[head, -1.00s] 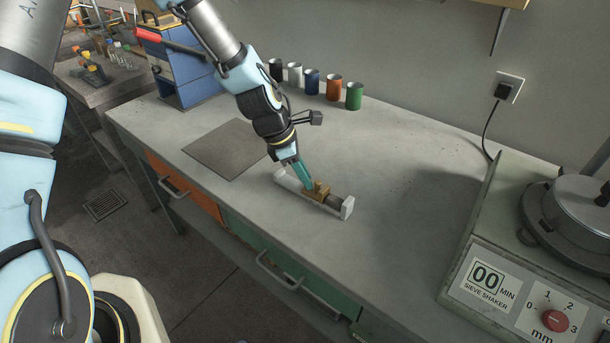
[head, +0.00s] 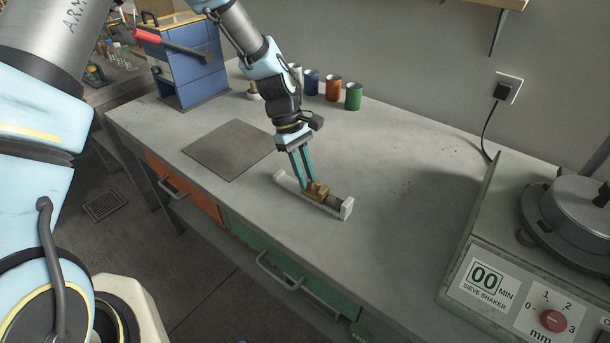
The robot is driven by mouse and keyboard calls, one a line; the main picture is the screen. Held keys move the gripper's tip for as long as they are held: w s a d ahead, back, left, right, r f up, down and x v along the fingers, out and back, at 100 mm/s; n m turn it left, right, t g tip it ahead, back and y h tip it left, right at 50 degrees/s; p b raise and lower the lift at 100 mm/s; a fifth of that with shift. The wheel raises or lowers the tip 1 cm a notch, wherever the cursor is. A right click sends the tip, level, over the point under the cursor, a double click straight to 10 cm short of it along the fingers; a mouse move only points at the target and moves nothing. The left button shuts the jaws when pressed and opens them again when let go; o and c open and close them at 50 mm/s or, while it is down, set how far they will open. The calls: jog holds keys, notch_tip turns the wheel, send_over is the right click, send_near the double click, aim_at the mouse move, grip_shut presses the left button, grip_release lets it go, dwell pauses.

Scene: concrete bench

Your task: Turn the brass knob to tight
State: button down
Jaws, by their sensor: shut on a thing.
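The brass knob (head: 317,191) sits on a brass body on a pale holder (head: 347,209) that lies on the bench. A grey cylindrical part (head: 333,200) is at the right of the brass body. My gripper (head: 308,184) comes down from above with two teal fingers, their tips at the knob. It is shut on the knob. The fingertips partly hide the knob, so I cannot tell how tight it is.
A row of coloured cups (head: 333,90) stands at the back of the bench. A blue cabinet (head: 190,72) is at the back left, a dark flat plate (head: 229,149) left of the holder. The sieve shaker (head: 490,262) stands at the right. The bench between is clear.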

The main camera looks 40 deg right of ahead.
jog(key=m+y, duration=0.1)
jog(key=m, duration=0.2)
jog(key=m+y, duration=0.1)
jog(key=m, duration=0.1)
jog(key=shift+d+m+b, duration=0.2)
jog(key=shift+m+b, duration=0.2)
dwell(0.4)
jog(key=c, duration=0.8)
grip_release()
jog(key=shift+o, duration=0.2)
jog(key=shift+r+t, duration=0.1)
jog(key=shift+t, duration=0.2)
jog(key=b+v, duration=0.3)
jog(key=v, duration=0.7)
jog(key=shift+w+d+r, duration=0.2)
jog(key=shift+r, duration=0.05)
